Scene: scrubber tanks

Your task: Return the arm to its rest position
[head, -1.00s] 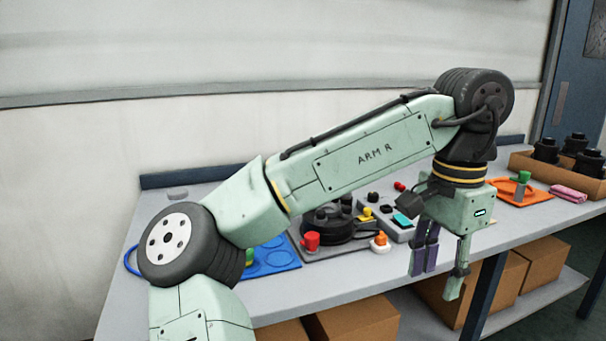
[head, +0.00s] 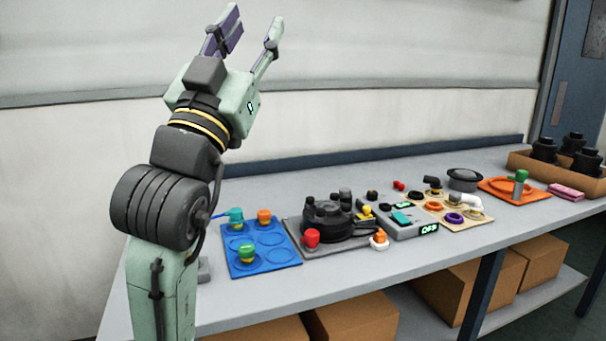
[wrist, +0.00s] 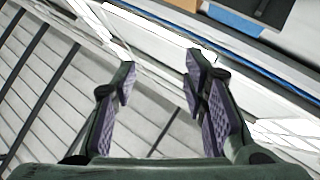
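My gripper (head: 248,40) is raised high at the left of the head view, above and apart from the bench, with its fingers pointing up. My arm is folded upright at the left edge of the picture. In the wrist view my gripper (wrist: 158,88) has its purple-padded fingers spread wide with nothing between them. Behind the fingers the wrist view shows a pale slatted surface and bright strips.
The grey bench (head: 350,290) holds a blue tray (head: 272,262), a black round device (head: 330,215), a grey box with a display (head: 405,222), a tan board (head: 440,208) and an orange tray (head: 500,192). A cardboard box (head: 520,160) stands at the far right. Air around the gripper is clear.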

